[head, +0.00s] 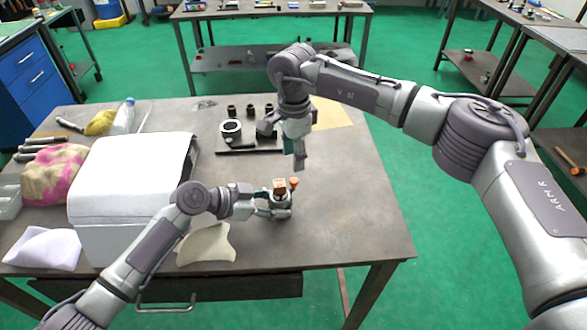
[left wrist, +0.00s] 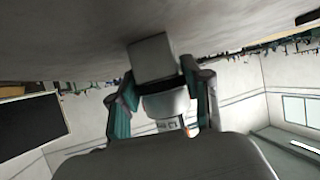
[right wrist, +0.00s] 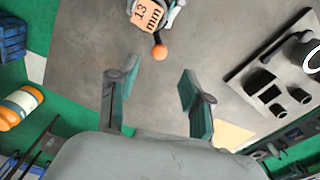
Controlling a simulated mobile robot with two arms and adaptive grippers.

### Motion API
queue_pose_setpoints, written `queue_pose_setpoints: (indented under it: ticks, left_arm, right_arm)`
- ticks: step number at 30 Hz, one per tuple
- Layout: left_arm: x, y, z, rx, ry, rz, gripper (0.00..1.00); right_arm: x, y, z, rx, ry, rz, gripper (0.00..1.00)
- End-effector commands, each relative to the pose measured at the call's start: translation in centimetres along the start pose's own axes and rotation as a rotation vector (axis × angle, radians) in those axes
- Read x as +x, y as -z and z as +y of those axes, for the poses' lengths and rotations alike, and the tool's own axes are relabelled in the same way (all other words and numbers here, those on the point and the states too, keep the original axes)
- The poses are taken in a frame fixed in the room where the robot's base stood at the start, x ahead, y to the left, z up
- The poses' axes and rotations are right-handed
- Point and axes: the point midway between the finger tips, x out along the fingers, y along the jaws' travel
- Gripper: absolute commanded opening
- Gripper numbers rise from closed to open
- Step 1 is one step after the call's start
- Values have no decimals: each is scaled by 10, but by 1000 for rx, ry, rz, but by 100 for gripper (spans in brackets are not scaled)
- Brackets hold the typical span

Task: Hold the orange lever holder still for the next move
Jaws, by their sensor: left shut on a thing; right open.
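The orange lever holder (head: 281,200) stands on the table with an orange block on top and a lever with an orange ball at its right. In the right wrist view the block (right wrist: 147,14) reads "13 mm" and the ball (right wrist: 159,52) points towards my right gripper. My left gripper (head: 272,208) is shut on the holder from the left. In the left wrist view my left fingers (left wrist: 160,90) close around its grey body (left wrist: 151,60). My right gripper (head: 299,162) hangs empty above the table behind the holder. Its fingers (right wrist: 157,84) are open, apart from the lever.
A black plate (head: 236,151) with a ring (head: 231,128) and several dark cylinders lies behind my right gripper. A large white box (head: 128,170) stands left, near my left arm. A pale cloth (head: 208,245) lies in front. The table's right side is clear.

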Motion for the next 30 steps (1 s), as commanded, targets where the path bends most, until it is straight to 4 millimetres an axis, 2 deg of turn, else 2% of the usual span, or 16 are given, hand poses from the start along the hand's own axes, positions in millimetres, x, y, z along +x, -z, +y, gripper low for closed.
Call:
queue_pose_setpoints:
  ticks: [3, 9, 25, 26, 30]
  left_arm:
    - [1, -5, 2, -3, -5, -8, 7]
    - [1, -4, 2, -3, -4, -8, 7]
    - [1, -4, 2, -3, -4, -8, 7]
    - [1, -4, 2, -3, -4, -8, 52]
    - [1, -3, 1, -2, -3, -6, 75]
  right_arm:
    - [-23, 0, 0, 0, 2, 0, 49]
    - [-43, 0, 0, 0, 0, -1, 49]
    - [-46, -1, 0, -1, 0, -1, 49]
    - [-46, -1, 0, -1, 0, -1, 49]
    - [-46, -1, 0, -1, 0, -1, 49]
